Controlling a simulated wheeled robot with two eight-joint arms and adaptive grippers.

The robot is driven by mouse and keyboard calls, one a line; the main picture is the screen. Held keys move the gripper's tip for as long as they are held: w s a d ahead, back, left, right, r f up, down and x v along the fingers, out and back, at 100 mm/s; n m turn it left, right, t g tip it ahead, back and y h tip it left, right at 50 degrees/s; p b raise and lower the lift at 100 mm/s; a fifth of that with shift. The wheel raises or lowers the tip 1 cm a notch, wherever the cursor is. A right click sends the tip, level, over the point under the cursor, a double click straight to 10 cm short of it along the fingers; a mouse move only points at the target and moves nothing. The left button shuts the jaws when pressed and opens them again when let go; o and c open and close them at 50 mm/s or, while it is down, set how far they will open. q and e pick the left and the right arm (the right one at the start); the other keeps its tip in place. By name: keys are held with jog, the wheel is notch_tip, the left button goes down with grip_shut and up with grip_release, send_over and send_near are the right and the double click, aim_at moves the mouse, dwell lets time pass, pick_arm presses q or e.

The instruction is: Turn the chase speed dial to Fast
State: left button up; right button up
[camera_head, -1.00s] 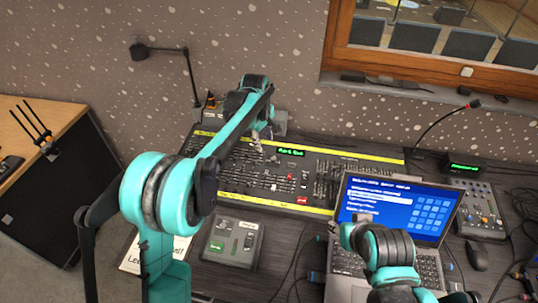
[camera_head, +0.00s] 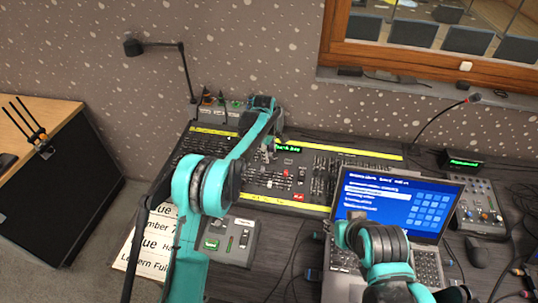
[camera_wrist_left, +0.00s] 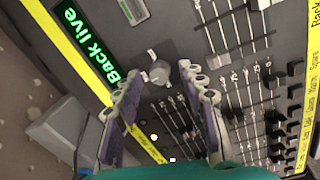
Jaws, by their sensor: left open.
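The lighting console (camera_head: 262,196) has a yellow strip along its edges and a green display reading "Back live" (camera_wrist_left: 86,48). In the left wrist view a round grey dial (camera_wrist_left: 160,73) with white marks beside it sits next to that display. I take it as the chase speed dial; its label cannot be read. My left gripper (camera_wrist_left: 168,92) is open, with its two purple fingers on either side of the dial's line and apart from it. In the head view the left gripper (camera_head: 268,153) is over the console and hides the dial. My right arm is over the laptop; its fingers are unclear.
Faders (camera_wrist_left: 238,100) crowd the panel around the dial. A laptop (camera_head: 395,205) stands in front of the console at the right. A small control box (camera_head: 232,240) and a printed sheet (camera_head: 152,245) lie at the front left. A lamp arm (camera_head: 185,70) rises behind.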

pick_arm(q)
grip_shut()
jog(key=shift+m, duration=0.3)
jog(key=m+p, duration=0.1)
jog(key=m, duration=0.2)
jog(key=shift+m+p, duration=0.3)
jog(key=m+p, duration=0.1)
jog(key=m, duration=0.3)
jog(key=shift+w+m, duration=0.1)
jog(key=shift+m, duration=0.2)
jog(key=m+p, duration=0.1)
jog(key=m, duration=0.3)
jog(key=shift+g, duration=0.4)
jog(key=m, duration=0.5)
jog(key=shift+p, duration=0.3)
